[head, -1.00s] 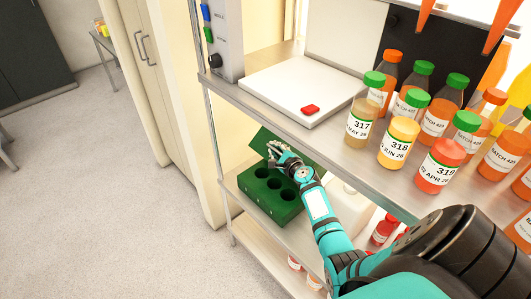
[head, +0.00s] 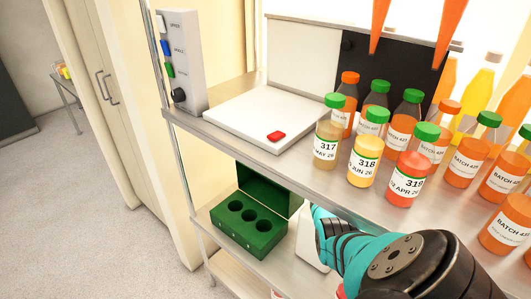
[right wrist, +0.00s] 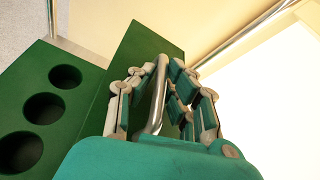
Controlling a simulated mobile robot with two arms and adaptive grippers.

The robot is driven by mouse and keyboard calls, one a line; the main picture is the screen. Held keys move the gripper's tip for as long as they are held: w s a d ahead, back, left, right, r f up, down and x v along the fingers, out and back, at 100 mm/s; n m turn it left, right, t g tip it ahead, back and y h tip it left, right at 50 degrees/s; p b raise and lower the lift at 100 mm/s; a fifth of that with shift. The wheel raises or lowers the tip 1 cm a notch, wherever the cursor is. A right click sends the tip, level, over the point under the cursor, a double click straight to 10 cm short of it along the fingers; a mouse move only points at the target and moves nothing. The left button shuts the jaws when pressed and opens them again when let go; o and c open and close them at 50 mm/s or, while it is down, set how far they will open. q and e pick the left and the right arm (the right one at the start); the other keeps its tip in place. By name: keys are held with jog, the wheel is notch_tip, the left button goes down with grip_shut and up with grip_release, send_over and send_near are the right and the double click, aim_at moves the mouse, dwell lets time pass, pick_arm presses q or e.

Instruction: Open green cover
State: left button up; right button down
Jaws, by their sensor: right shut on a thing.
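The green box (head: 231,238) with three round holes sits on the lower shelf, its green cover (head: 270,189) standing raised at its back. In the right wrist view the box (right wrist: 75,107) is at the left, with the cover (right wrist: 139,57) beside it. My right gripper (right wrist: 166,78) has its fingers around a curved metal bar (right wrist: 155,100) in front of the cover; how the bar joins the cover is unclear. In the head view my right arm comes in from the right and the upper shelf hides its gripper. My left gripper is in neither view.
The upper shelf (head: 235,138) overhangs the box. It holds a white plate (head: 250,112) with a red piece, a control box (head: 182,62), and several juice bottles (head: 410,175) at the right. A shelf post (head: 178,160) stands left of the box.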

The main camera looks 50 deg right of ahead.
jog(key=shift+d, duration=0.15)
jog(key=c, duration=1.4)
grip_release()
jog(key=v, duration=1.2)
